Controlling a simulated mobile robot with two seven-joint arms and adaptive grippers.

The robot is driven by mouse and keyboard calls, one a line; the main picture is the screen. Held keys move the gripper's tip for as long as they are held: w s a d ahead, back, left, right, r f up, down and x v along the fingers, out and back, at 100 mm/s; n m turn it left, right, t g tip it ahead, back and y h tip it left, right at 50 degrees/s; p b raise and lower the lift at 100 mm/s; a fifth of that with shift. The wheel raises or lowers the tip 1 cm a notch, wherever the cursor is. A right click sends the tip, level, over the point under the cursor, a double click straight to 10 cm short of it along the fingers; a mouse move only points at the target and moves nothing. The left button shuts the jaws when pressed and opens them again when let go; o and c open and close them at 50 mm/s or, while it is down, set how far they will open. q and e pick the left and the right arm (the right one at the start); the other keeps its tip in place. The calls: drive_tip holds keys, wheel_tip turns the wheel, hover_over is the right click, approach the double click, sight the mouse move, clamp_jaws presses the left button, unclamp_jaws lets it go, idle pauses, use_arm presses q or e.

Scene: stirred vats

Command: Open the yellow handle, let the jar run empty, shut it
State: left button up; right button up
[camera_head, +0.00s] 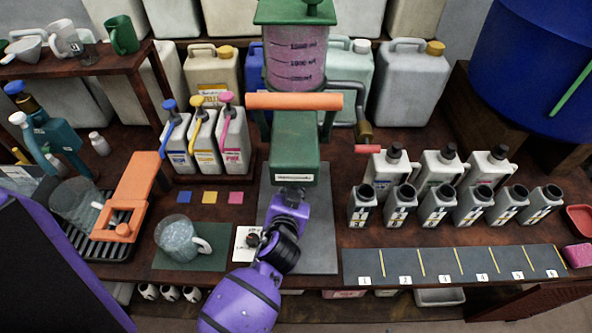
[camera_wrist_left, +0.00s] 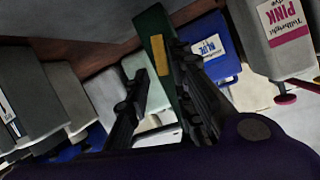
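Three pump bottles stand left of the green machine (camera_head: 296,140); the middle one has a yellow handle (camera_head: 197,107). A graduated jar (camera_head: 298,62) with mauve contents sits on top of the machine. My left arm reaches in front of the machine; its fingers are hidden in the head view. In the left wrist view, my left gripper (camera_wrist_left: 162,78) has its fingers apart, with part of a green post bearing a yellow strip (camera_wrist_left: 160,55) between or behind them. I cannot tell if they touch it. My right gripper is not in view.
A glass mug (camera_head: 176,238) with pale bluish contents stands on the dark green mat (camera_head: 218,262). An orange bar (camera_head: 294,101) and a red-gripped crank (camera_head: 368,149) project from the machine. Grey bottles stand at right behind a numbered strip (camera_head: 450,264). A blue vat (camera_head: 530,60) is at far right.

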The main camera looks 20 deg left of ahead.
use_arm(q)
drive_tip(key=x, duration=0.6)
drive_tip(key=shift+w, duration=0.15)
clamp_jaws()
